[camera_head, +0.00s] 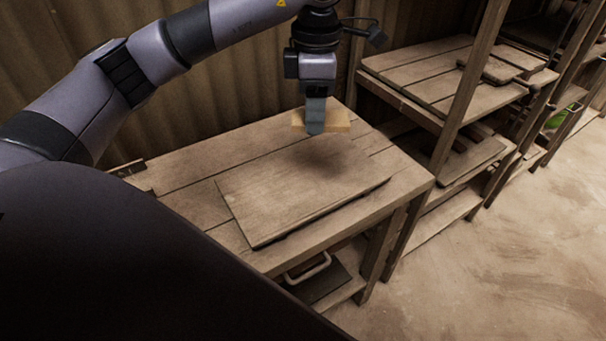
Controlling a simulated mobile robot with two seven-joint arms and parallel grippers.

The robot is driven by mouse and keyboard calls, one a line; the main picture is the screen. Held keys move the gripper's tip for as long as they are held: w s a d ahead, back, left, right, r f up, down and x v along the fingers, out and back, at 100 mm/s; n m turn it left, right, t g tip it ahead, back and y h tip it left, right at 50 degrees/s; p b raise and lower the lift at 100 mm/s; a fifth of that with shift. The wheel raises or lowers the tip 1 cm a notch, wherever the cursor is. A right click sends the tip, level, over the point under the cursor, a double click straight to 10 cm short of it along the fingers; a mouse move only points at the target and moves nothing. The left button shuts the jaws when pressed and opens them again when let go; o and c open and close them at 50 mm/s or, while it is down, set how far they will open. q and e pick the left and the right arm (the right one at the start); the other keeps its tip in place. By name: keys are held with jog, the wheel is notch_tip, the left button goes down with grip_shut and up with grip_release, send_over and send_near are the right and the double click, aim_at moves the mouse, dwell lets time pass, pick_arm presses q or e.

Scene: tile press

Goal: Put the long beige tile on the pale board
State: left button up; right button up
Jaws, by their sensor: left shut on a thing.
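My left gripper (315,118) points down above the work table and is shut on the long beige tile (338,120). The tile is a light, flat bar held level, its ends showing on both sides of the fingers. The pale board (270,200) lies flat on the table, below and to the left of the tile. A dark shadow falls on the board's upper right part beneath the gripper. The tile looks apart from the board, held in the air. My right gripper is not in view.
The wooden table (185,205) carries the board, with a small dark piece (128,168) at its left edge. A wooden shelf rack (440,80) with boards stands to the right. A dark item with a pale handle (308,268) sits under the table.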

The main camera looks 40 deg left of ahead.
pick_arm(q)
jog(key=r+n, duration=0.1)
jog(key=n, duration=0.1)
jog(key=a+r+n, duration=0.1)
jog(key=n, duration=0.1)
jog(key=r+n, duration=0.1)
jog(key=n, duration=0.1)
jog(key=shift+w+a, duration=0.1)
jog(key=shift+a, duration=0.15)
send_over(306, 188)
notch_tip(306, 188, down, 15)
jog(key=shift+f, duration=0.1)
notch_tip(306, 188, down, 4)
jog(key=shift+f, duration=0.35)
jog(key=shift+f, duration=0.1)
jog(key=o, duration=0.7)
jog(key=shift+f, duration=0.15)
jog(key=o, duration=0.4)
jog(key=shift+r, duration=0.2)
